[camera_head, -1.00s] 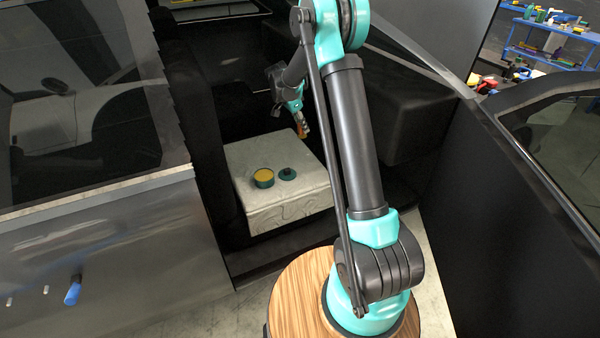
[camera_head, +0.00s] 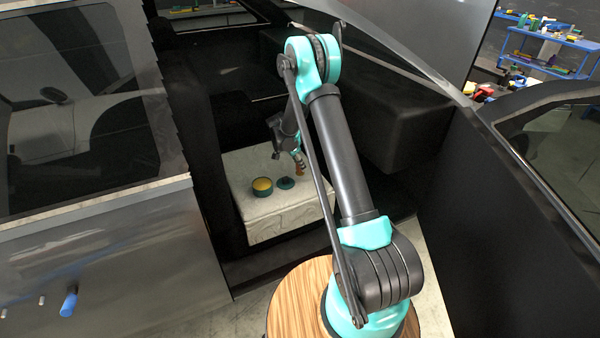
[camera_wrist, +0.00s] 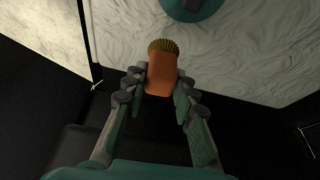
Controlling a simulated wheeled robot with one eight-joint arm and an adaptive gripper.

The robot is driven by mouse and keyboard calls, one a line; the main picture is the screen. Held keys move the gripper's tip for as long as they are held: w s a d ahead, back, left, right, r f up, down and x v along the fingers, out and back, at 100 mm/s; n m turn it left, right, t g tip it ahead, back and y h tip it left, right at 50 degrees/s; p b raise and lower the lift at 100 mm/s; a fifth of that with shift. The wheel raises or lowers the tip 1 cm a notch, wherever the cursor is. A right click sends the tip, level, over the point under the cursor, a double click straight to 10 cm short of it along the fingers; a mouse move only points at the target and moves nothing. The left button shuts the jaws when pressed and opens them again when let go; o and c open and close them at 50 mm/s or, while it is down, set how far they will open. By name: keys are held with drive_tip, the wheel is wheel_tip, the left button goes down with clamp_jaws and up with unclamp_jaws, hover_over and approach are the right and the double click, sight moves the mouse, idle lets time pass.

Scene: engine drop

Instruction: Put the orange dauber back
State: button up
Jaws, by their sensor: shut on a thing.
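My gripper (camera_wrist: 161,90) is shut on the orange dauber (camera_wrist: 160,80), with one finger on each side of it. The dauber's ridged yellowish-brown end points away from the gripper in the wrist view. In the head view the dauber (camera_head: 299,168) is small beside my gripper (camera_head: 298,160), over the far right part of a pale block (camera_head: 285,215). A round green tin with a yellow top (camera_head: 262,186) stands on the block. A flat dark green disc with a knob (camera_head: 286,183) lies just right of the tin. A teal round thing (camera_wrist: 192,8) shows at the wrist view's top edge.
The block sits in the dark doorway of a car. A dark door panel (camera_head: 490,210) stands close at right, and a grey body panel (camera_head: 100,260) at left. Blue shelves with mixed items (camera_head: 550,45) are far off at upper right.

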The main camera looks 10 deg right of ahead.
sight(300, 171)
drive_tip(key=shift+f, duration=2.1)
drive_tip(key=shift+f, duration=0.1)
drive_tip(key=o, duration=1)
drive_tip(key=s+a+f+v, duration=0.1)
drive_tip(key=v, duration=1.5)
drive_tip(key=s+d+r+n+y, duration=0.1)
drive_tip(key=s+d+r+n, duration=0.25)
drive_tip(key=s+r, duration=0.4)
drive_tip(key=s+d+n+t+y, duration=0.1)
drive_tip(key=s+d+n, duration=0.1)
drive_tip(key=s, duration=0.8)
drive_tip(key=s+d+n+y, duration=0.1)
drive_tip(key=s+n, duration=0.3)
drive_tip(key=s, duration=0.6)
drive_tip(key=s+d+n+t+y, duration=0.1)
drive_tip(key=s+d+n, duration=0.3)
drive_tip(key=s, duration=0.7)
drive_tip(key=shift+t, duration=0.3)
